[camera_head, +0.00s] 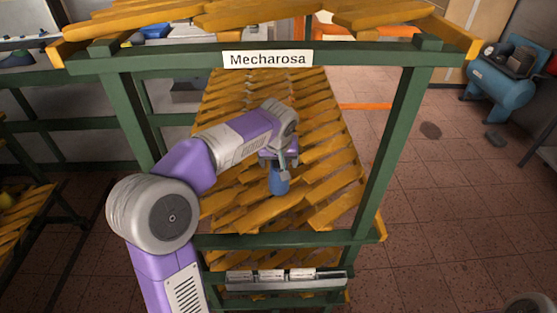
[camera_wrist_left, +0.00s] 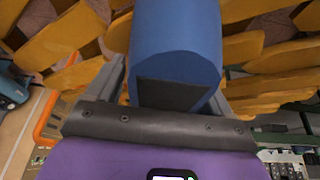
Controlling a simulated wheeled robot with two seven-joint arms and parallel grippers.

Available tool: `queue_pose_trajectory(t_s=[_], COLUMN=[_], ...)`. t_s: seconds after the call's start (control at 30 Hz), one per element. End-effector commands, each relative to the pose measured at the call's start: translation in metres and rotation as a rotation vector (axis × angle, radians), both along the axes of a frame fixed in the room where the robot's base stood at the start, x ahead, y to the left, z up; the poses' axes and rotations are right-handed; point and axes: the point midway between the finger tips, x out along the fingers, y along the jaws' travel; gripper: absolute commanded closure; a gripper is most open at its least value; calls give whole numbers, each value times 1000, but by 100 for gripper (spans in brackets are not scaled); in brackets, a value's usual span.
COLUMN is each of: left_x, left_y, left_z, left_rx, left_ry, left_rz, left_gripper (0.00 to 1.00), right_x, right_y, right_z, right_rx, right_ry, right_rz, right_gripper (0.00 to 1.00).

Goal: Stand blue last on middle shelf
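The blue last (camera_head: 278,184) is at my left gripper (camera_head: 279,164), over the yellow slats of the shelf inside the green rack. In the head view it looks roughly upright, with its lower end close to the slats; I cannot tell whether it touches them. In the left wrist view the blue last (camera_wrist_left: 178,45) fills the space between the two fingers of my left gripper (camera_wrist_left: 170,85), its dark end face toward the palm. The fingers lie along both its sides, shut on it. My right gripper is not in view.
The shelf's slats (camera_head: 325,150) are bare around the last. Green posts (camera_head: 392,150) and a front beam with a "Mecharosa" sign (camera_head: 268,59) frame the opening. A lower green rail (camera_head: 300,240) runs below, above a label holder (camera_head: 285,281). A blue compressor (camera_head: 500,85) stands at right.

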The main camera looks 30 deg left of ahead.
Motion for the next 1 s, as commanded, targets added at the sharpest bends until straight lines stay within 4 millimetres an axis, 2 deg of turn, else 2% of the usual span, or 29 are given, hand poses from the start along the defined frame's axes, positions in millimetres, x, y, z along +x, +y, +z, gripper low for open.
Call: queue_pose_trajectory(t_s=[0.37,0.47,0.8,1.0], left_x=[0,-4,-29,-38], left_y=[0,-3,-15,-20], left_z=[5,18,86,109], left_rx=[0,0,0,0], left_ry=[-1,-3,-5,-2], left_rz=[0,-2,-2,0], left_gripper=[15,15,15,15], right_x=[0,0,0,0], right_y=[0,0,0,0], right_z=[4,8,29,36], right_rx=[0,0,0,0], right_ry=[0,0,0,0], right_rz=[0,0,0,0], right_gripper=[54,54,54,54])
